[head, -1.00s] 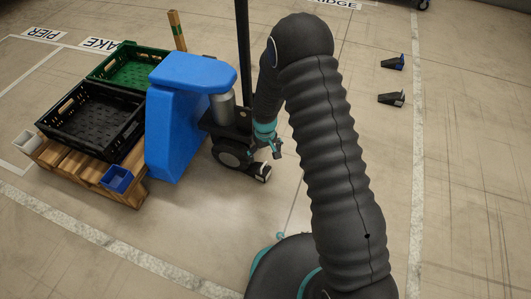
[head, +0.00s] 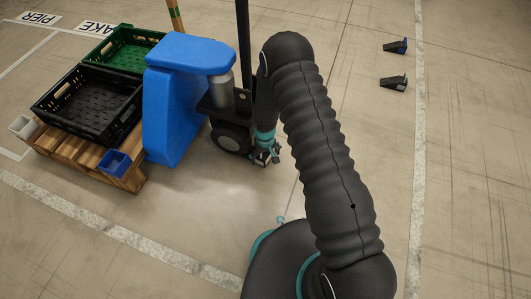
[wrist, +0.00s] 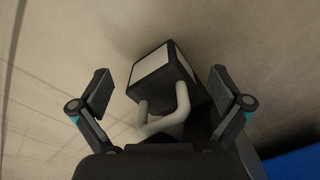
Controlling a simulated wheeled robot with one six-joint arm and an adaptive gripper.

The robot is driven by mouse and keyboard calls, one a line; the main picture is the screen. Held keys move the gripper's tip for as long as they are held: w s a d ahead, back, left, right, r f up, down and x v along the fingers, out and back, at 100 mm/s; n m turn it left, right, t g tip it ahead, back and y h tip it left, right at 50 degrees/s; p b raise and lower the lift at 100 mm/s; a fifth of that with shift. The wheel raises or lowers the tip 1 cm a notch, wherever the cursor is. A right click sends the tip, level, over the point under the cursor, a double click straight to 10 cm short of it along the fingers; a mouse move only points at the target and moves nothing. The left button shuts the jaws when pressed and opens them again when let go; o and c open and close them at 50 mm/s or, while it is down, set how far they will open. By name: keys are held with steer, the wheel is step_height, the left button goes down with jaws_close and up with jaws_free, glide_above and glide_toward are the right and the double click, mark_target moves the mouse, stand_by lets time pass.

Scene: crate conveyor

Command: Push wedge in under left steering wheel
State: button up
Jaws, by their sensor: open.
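The left steering wheel (head: 231,138) is a dark wheel with a grey hub, under the blue-bodied truck. The wedge (wrist: 153,70) is a dark block with pale panels and a pale U-shaped handle (wrist: 165,115). In the wrist view it lies between and beyond the spread fingers of my gripper (wrist: 160,76). My gripper is open, with a finger on each side and apart from the block. In the head view, my gripper (head: 266,158) is low at the floor, just right of the wheel, and largely covers the wedge. Contact between wedge and wheel is hidden.
The blue truck (head: 172,110) stands beside a wooden pallet (head: 128,178) with a black crate (head: 112,134) and a green crate (head: 100,50). Two other wedges (head: 394,84) lie at the upper right.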

steer(key=shift+f, duration=0.1)
steer(key=c, duration=1.5)
steer(key=shift+w+a+b, duration=0.1)
steer(key=shift+a+b, duration=0.2)
steer(key=shift+a, duration=0.3)
steer(key=shift+o, duration=0.5)
steer(key=shift+w+a, duration=0.1)
steer(key=shift+a, duration=0.1)
steer(key=o, duration=1.4)
steer(key=shift+a, duration=0.25)
steer(key=shift+d, duration=0.2)
steer(key=shift+r, duration=0.45)
steer(key=r, duration=1.1)
steer(key=shift+s, duration=0.2)
